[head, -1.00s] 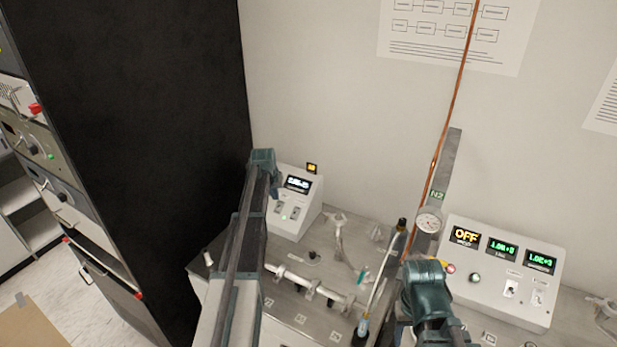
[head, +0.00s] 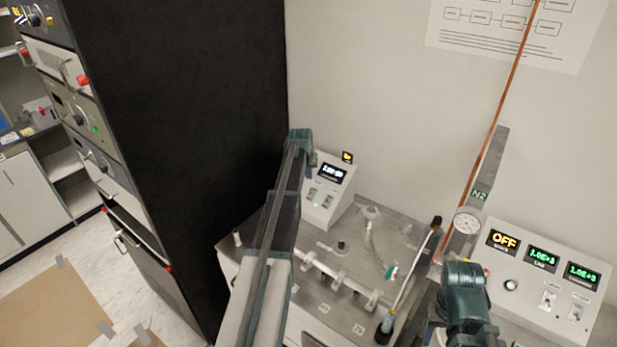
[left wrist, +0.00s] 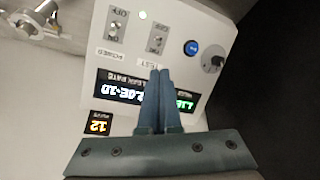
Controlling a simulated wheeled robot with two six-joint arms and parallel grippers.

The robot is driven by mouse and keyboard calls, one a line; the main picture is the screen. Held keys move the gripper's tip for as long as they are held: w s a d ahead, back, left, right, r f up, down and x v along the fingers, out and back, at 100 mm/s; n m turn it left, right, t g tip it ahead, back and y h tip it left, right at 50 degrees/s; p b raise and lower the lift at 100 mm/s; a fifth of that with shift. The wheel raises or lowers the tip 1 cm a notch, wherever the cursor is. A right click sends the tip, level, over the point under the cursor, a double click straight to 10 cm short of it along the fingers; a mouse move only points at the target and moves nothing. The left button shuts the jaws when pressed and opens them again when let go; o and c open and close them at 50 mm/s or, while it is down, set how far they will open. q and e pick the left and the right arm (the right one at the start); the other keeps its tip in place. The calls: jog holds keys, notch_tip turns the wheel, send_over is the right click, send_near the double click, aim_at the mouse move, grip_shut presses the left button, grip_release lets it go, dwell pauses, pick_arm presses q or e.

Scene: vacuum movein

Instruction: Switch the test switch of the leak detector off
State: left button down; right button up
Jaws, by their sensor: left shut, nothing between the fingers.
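The leak detector (head: 338,192) is a small white box with a lit display and two switches, at the back of the bench beside the black cabinet. In the left wrist view its panel appears upside down. The test switch (left wrist: 158,40) is beside the power switch (left wrist: 115,32); I cannot clearly tell its lever position. My left gripper (left wrist: 161,72) is shut and empty, its fingertips in front of the panel around the TEST label and display. In the head view the left gripper (head: 309,171) is at the detector's left edge. Contact cannot be judged.
A blue button (left wrist: 192,47) and black knob (left wrist: 213,62) are on the panel beside the test switch. The black cabinet (head: 200,130) stands close on the left. Pipe fittings (head: 340,275) and a gauge (head: 467,221) are to the right. Another control box (head: 545,275) stands farther right.

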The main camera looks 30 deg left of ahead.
aim_at(311, 193)
pick_arm(q)
jog(key=b+x, duration=0.6)
jog(key=x, duration=0.1)
jog(key=shift+w+f, duration=0.2)
jog(key=shift+f, duration=0.2)
pick_arm(e)
notch_tip(311, 193, down, 7)
pick_arm(q)
jog(key=shift+s, duration=0.15)
pick_arm(e)
jog(key=shift+f, duration=0.15)
pick_arm(q)
jog(key=shift+s+t+b, duration=0.1)
jog(key=shift+t+b, duration=0.2)
jog(key=shift+b, duration=0.15)
pick_arm(e)
jog(key=shift+f, duration=0.25)
pick_arm(q)
jog(key=shift+s+t+b, duration=0.25)
jog(key=shift+t+b, duration=0.25)
jog(key=shift+b, duration=0.1)
pick_arm(e)
jog(key=shift+f, duration=0.55)
